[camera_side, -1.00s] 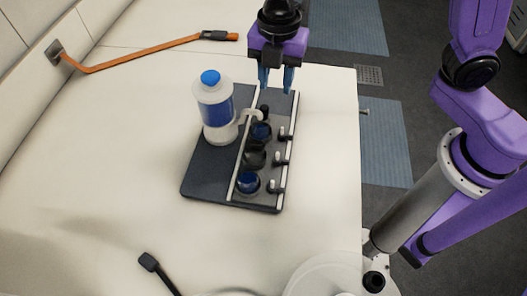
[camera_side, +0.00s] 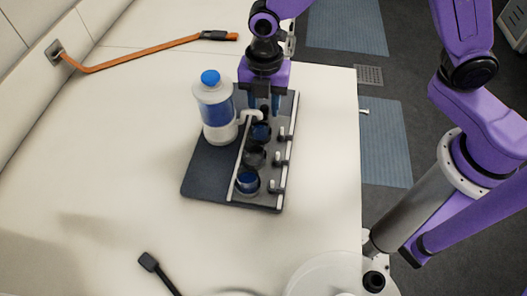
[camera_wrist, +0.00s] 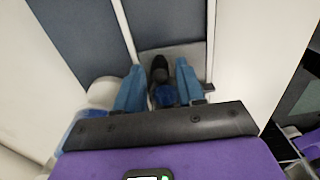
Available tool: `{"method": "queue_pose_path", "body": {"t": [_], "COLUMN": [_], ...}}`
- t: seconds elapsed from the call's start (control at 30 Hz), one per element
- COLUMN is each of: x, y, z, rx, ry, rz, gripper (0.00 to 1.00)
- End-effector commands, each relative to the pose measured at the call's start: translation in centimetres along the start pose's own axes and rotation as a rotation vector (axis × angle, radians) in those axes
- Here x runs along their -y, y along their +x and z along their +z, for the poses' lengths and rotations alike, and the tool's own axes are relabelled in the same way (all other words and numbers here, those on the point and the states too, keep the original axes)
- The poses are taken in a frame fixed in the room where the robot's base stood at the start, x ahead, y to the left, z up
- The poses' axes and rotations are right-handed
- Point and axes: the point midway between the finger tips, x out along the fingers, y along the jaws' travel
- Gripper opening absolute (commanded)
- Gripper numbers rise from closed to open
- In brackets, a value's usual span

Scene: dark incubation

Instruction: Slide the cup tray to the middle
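The grey cup tray (camera_side: 267,172) lies between two white rails on a dark base board (camera_side: 207,172) and holds dark cups in a row, the nearest one (camera_side: 248,182) with a blue inside. A black knob (camera_wrist: 159,68) stands at the tray's far end. My gripper (camera_side: 263,104) is low over that far end, pointing down. In the wrist view its two blue fingers (camera_wrist: 160,82) are apart, with the black knob and a blue-topped cup (camera_wrist: 165,95) in the gap between them. I cannot tell whether either finger touches the knob.
A white bottle with a blue cap (camera_side: 215,112) stands on the board just left of my gripper, its spout reaching over the cups. An orange strap (camera_side: 140,55) lies at the back left. The table left of the board is clear.

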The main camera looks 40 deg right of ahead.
Motion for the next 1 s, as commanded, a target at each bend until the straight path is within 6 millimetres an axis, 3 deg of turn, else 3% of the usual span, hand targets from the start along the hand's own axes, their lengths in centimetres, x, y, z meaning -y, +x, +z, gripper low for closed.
{"method": "queue_pose_path", "body": {"t": [0.73, 0.8, 0.83, 1.0], "x": [0.00, 0.00, 0.00, 0.00], "y": [0.31, 0.31, 0.31, 0.31], "z": [0.02, 0.02, 0.02, 0.02], "rx": [0.000, 0.000, 0.000, 0.000], "ry": [0.000, 0.000, 0.000, 0.000], "rz": [0.001, 0.001, 0.001, 0.001], "gripper": [0.38, 0.15, 0.10, 0.10]}}
